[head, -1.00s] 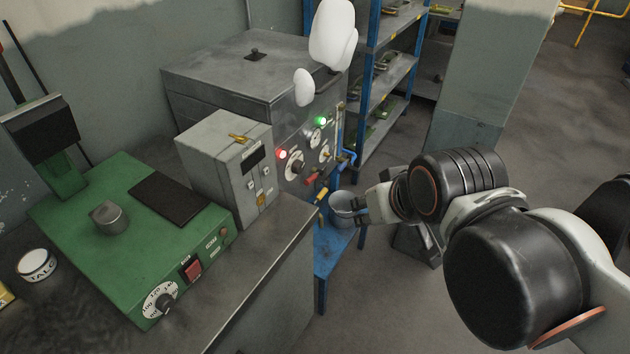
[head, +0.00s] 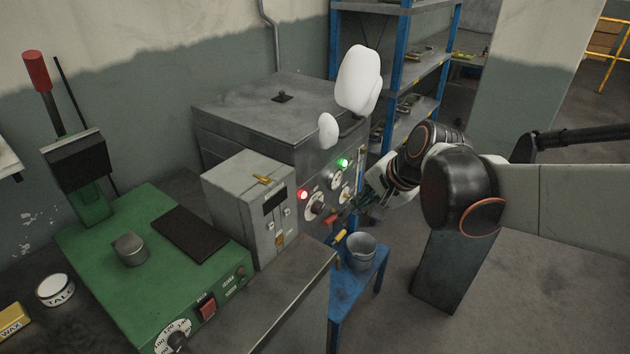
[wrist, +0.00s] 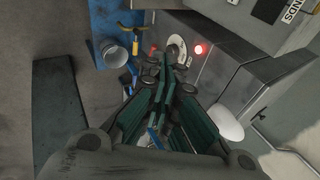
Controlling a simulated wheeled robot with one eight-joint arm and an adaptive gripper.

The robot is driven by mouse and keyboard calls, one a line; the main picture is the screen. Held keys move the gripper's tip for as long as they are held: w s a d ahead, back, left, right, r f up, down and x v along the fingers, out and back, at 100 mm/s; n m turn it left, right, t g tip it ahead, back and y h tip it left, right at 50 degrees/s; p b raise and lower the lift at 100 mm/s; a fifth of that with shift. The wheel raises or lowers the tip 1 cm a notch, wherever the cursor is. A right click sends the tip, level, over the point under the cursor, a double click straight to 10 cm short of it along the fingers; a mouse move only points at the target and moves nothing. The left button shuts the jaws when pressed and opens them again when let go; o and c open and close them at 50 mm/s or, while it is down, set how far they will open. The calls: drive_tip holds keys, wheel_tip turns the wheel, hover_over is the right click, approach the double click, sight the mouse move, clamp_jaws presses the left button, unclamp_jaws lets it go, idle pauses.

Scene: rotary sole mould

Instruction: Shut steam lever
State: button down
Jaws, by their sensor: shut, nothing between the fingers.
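The grey steam cabinet (head: 262,112) has a front panel with dials, a lit red lamp (head: 303,195) and a lit green lamp (head: 343,162). My gripper (head: 357,207) is shut and empty, close in front of the panel, just right of the red handle. In the wrist view the closed fingers (wrist: 166,66) point toward the panel. The yellow handle (wrist: 126,77) lies left of them. Whether they touch a handle is unclear.
A metal bucket (head: 361,251) stands on a low blue stand (head: 372,270) below the panel. A grey control box (head: 236,203) and a green press (head: 110,262) sit on the bench at left. Blue shelving (head: 395,45) stands behind. White rounded shapes (head: 358,80) show near the cabinet.

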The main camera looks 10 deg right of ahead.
drive_tip(key=w+d+f+m+y, duration=0.2)
drive_tip(key=w+f+m, duration=0.4)
drive_tip(key=w, duration=0.4)
drive_tip(key=m+y+p, duration=0.1)
drive_tip(key=m+y, duration=0.4)
drive_tip(key=m, duration=0.7)
approach(332, 219)
drive_tip(key=shift+t, duration=0.4)
drive_tip(key=s+f, duration=0.3)
drive_tip(key=shift+s+d+f, duration=0.15)
drive_tip(key=shift+d+f, duration=0.05)
drive_tip(key=shift+d, duration=0.2)
drive_tip(key=b+x, duration=0.3)
drive_tip(key=x, duration=0.7)
drive_tip(key=shift+f, duration=0.1)
